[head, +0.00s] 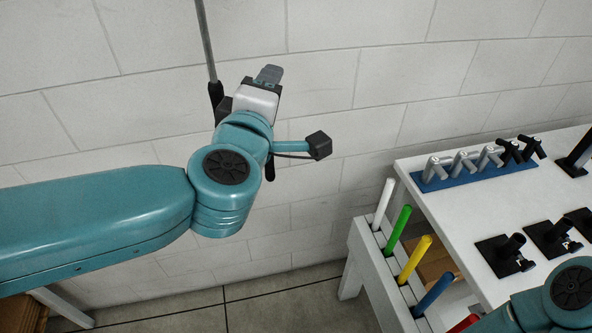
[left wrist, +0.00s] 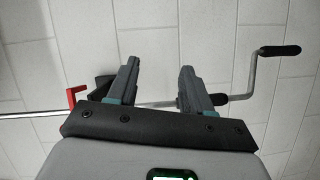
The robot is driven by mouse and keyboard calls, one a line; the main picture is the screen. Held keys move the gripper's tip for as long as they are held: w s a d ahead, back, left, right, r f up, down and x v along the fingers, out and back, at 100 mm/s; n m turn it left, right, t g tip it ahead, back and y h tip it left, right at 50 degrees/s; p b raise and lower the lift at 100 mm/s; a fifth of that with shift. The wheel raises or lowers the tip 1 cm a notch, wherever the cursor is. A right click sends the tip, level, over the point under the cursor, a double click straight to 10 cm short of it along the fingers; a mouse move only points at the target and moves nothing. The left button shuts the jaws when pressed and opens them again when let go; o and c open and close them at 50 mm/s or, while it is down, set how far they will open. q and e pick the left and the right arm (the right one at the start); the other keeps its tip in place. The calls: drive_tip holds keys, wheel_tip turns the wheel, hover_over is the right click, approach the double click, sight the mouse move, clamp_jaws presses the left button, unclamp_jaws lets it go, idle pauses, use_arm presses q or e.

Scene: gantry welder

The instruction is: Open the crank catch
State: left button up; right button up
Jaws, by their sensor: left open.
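The crank shows in the left wrist view as a grey metal rod (left wrist: 240,97) bent up at the right to a black grip (left wrist: 278,50). A small red bracket (left wrist: 75,98) stands by the rod at the left, near a black block (left wrist: 104,86). My left gripper (left wrist: 158,75) is open and empty, its two fingers in front of the rod and seeming to straddle part of it; contact cannot be told. In the head view the left gripper (head: 269,74) is by the wall, beside the upright rod (head: 206,45), and hides much of the crank. My right gripper is out of view.
A white table (head: 440,205) at the right holds a blue rack (head: 455,175) of metal fittings and several black stands (head: 504,254). Coloured tubes (head: 398,228) stand in a white rack at its near side. The pale block wall is close behind my left gripper.

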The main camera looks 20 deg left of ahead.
use_arm(q)
drive_tip(key=w+d+f+m+g+h+b, duration=0.1)
drive_tip(key=w+f+m, duration=0.1)
drive_tip(key=f, duration=0.7)
drive_tip(key=w+d+f+m+g+h+b, duration=0.1)
drive_tip(key=f+m, duration=0.3)
drive_tip(key=f, duration=0.6)
drive_tip(key=shift+w+d+f+g, duration=0.25)
drive_tip(key=shift+w+d+g, duration=0.25)
drive_tip(key=shift+w, duration=0.35)
